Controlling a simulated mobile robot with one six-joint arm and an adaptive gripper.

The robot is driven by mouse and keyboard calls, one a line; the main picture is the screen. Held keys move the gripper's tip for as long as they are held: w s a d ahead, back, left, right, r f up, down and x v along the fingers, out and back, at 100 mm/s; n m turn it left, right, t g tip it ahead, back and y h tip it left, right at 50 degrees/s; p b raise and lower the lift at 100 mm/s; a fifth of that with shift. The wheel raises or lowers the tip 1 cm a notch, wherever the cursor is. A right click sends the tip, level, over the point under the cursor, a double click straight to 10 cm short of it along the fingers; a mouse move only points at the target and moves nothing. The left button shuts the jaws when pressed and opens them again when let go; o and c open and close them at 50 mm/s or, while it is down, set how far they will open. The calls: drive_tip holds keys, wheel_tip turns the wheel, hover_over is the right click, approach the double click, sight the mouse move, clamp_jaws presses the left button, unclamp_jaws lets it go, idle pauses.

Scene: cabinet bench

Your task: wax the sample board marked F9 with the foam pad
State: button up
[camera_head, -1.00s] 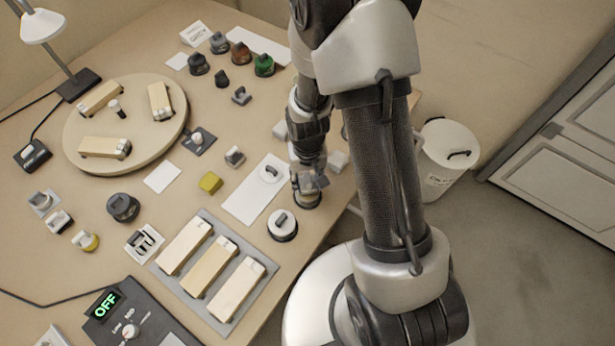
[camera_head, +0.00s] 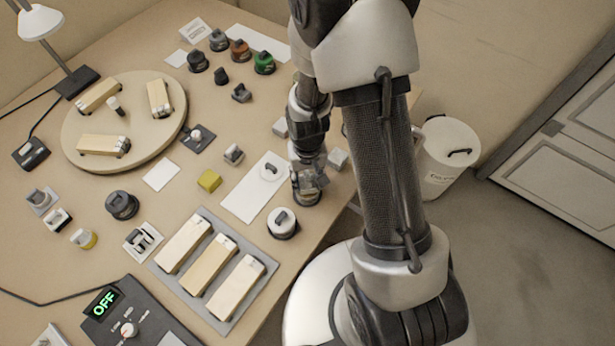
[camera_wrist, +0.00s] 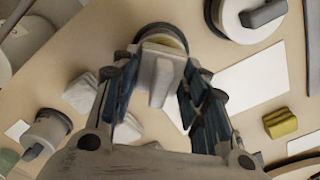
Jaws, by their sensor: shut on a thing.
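My gripper (camera_head: 307,190) is low over the right edge of the bench. In the wrist view my gripper (camera_wrist: 157,100) is shut on the pale handle of a round pad (camera_wrist: 162,38) with a dark and tan rim. I cannot tell whether this pad is foam, or whether it touches the bench. Three pale boards (camera_head: 208,267) lie side by side on a grey tray (camera_head: 212,217) at the front. Several more boards (camera_head: 104,145) lie on a round turntable (camera_head: 78,118). Their marks are too small to read, so I cannot tell which is F9.
A white sheet with a round disc (camera_head: 245,200) lies left of my gripper. A white round pot (camera_head: 282,222) and a yellow block (camera_head: 209,181) are near it. Several dark, brown and green-topped pots (camera_head: 264,63) stand at the back. A control box (camera_head: 110,315) reads OFF.

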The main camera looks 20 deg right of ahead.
sight(307, 176)
drive_tip(key=shift+f+b, duration=0.35)
drive_tip(key=shift+f, duration=0.2)
idle(1.0)
drive_tip(key=shift+r, duration=0.15)
drive_tip(key=shift+r+p, duration=2.7)
drive_tip(key=shift+r, duration=0.7)
